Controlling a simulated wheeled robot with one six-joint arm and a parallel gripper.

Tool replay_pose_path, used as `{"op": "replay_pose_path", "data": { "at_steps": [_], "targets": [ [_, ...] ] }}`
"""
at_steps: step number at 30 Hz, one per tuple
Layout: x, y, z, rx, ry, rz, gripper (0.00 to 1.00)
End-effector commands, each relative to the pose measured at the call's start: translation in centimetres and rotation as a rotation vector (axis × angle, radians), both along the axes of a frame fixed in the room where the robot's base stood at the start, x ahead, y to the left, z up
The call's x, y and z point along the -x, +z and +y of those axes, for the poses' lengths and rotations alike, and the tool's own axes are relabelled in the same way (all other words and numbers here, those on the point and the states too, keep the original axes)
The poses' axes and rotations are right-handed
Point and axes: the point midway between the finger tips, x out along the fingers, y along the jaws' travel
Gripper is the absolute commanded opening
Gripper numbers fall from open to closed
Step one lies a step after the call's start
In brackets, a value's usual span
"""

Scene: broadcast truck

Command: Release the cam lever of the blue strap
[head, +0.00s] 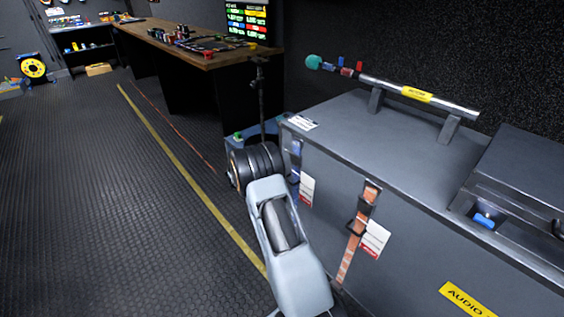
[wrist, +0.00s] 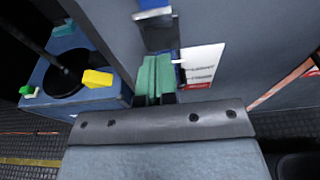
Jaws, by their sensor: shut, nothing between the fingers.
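The blue strap (head: 296,148) runs down the front of the grey case near its left end; my arm partly covers it. In the wrist view, a short piece of the blue strap (wrist: 153,5) shows at the top. The metal cam buckle with its lever (wrist: 158,32) sits just below it. My gripper (wrist: 156,74) has its green fingertips together and empty, just below the buckle in the picture. I cannot tell whether they touch the lever. In the head view the fingers are hidden behind my arm.
A white tag (wrist: 200,66) hangs right of the fingers. An orange strap (head: 345,250) with its own buckle and tag is further right on the grey case (head: 420,235). A blue box (wrist: 85,97) with a stand stands left of the case. Floor at left is clear.

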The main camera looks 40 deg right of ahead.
Motion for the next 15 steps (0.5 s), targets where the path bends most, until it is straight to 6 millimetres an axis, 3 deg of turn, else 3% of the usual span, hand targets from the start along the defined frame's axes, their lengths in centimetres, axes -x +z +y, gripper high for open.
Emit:
{"op": "replay_pose_path", "data": {
  "at_steps": [6, 15],
  "targets": [
    [0.1, 0.8, 4.6, 0.001, 0.004, -0.001, 0.0],
    [0.4, 1.1, 8.7, 0.0, 0.003, -0.001, 0.0]
  ]
}}
